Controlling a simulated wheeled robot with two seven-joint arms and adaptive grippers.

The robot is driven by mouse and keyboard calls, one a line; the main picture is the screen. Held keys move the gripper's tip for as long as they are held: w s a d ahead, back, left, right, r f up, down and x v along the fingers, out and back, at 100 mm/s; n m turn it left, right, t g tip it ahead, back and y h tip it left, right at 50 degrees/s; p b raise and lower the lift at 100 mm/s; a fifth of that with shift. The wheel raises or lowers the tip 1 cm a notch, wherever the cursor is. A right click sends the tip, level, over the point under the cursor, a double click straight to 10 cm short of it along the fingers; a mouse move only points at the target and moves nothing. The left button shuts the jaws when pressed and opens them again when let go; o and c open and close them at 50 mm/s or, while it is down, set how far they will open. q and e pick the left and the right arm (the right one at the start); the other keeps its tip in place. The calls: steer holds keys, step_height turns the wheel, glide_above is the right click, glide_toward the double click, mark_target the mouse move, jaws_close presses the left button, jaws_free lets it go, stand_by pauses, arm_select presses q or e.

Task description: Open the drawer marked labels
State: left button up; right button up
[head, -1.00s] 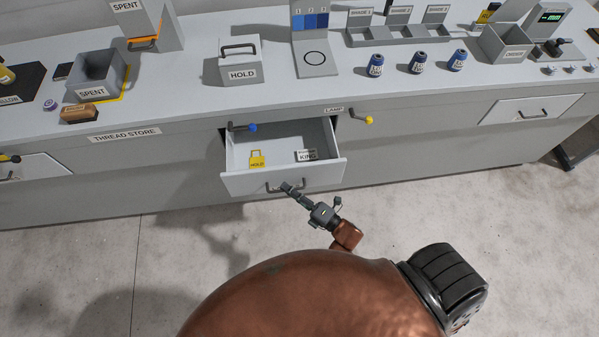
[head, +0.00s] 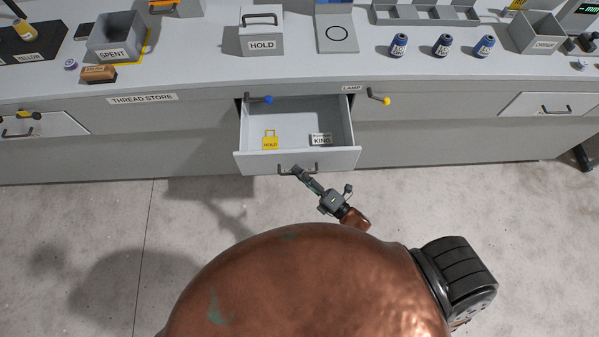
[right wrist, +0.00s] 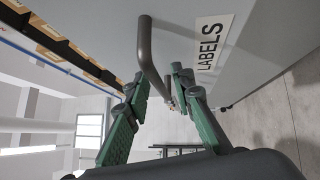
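The drawer (head: 250,160) stands pulled out from the counter front in the head view. Inside lie a yellow tag (head: 270,140) reading HOLD and a small plate (head: 320,139) whose readable part says KING. In the right wrist view the drawer front carries a LABELS plate (right wrist: 213,42) beside a dark bar handle (right wrist: 148,50). My right gripper (right wrist: 158,76) has its green fingers spread, with the handle between them; firm contact cannot be told. In the head view the right gripper (head: 300,171) is at the handle. My left gripper is not in view.
A blue-knobbed lever (head: 258,98) and a yellow-knobbed lever (head: 378,97) flank the drawer opening. A grey HOLD box (head: 262,42), a SPENT bin (head: 112,52) and several blue spools stand on the counter (head: 200,65). The floor in front is clear.

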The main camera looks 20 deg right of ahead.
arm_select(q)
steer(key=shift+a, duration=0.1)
arm_select(e)
steer(key=shift+s+d, duration=0.15)
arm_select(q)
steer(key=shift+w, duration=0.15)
arm_select(e)
steer(key=v, duration=1.1)
steer(key=shift+s, duration=0.3)
steer(key=shift+d, duration=0.1)
